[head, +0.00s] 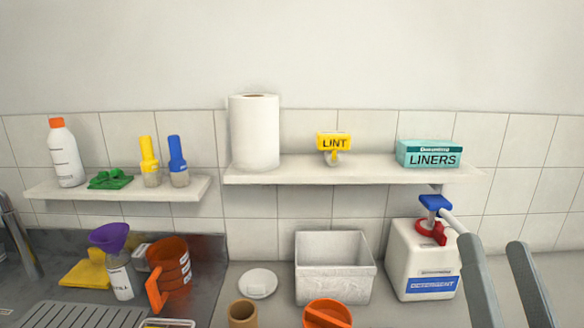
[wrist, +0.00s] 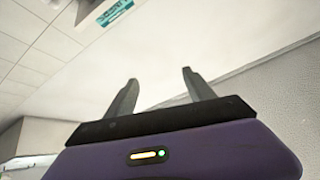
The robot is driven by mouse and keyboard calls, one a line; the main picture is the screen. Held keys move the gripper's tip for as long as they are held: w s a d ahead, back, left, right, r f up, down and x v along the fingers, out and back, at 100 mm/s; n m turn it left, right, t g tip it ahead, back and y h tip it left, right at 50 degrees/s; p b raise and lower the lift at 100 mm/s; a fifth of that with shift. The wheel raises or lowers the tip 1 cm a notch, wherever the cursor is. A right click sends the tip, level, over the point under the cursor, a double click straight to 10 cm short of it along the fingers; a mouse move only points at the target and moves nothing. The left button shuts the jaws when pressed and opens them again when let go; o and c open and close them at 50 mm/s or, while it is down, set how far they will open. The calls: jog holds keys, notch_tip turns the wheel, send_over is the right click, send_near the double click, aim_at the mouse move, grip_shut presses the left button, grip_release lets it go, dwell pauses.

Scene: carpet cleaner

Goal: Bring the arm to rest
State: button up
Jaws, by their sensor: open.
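My gripper (head: 493,243) shows at the lower right of the head view as two grey fingers, spread apart with nothing between them. They stand in front of the counter, just right of the white detergent jug (head: 408,262). The left finger looks close to the jug's pump spout in the picture; I cannot tell the gap in depth. In the wrist view my gripper (wrist: 160,76) is open and empty, its purple body below. My arm is otherwise out of the head view.
A shelf (head: 300,172) holds a paper roll (head: 255,133), a yellow lint tool (head: 333,146) and a teal liners box (head: 428,154). The box also shows in the wrist view (wrist: 117,12). Below are a white bin (head: 335,285) and an orange measuring cup (head: 169,270).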

jog(key=s+a+f+n+g+y+b, duration=0.1)
jog(key=s+f+g, duration=0.4)
jog(key=s+f, duration=0.8)
jog(key=s+a+f+n+g+b, duration=0.1)
jog(key=s+f+g, duration=0.4)
jog(key=s+f, duration=0.9)
notch_tip(320, 180, down, 6)
jog(key=a+n, duration=0.1)
jog(key=n, duration=0.1)
jog(key=shift+s+n+y, duration=0.15)
jog(key=shift+n+y, duration=0.25)
jog(key=shift+r, duration=0.1)
jog(key=shift+c, duration=0.4)
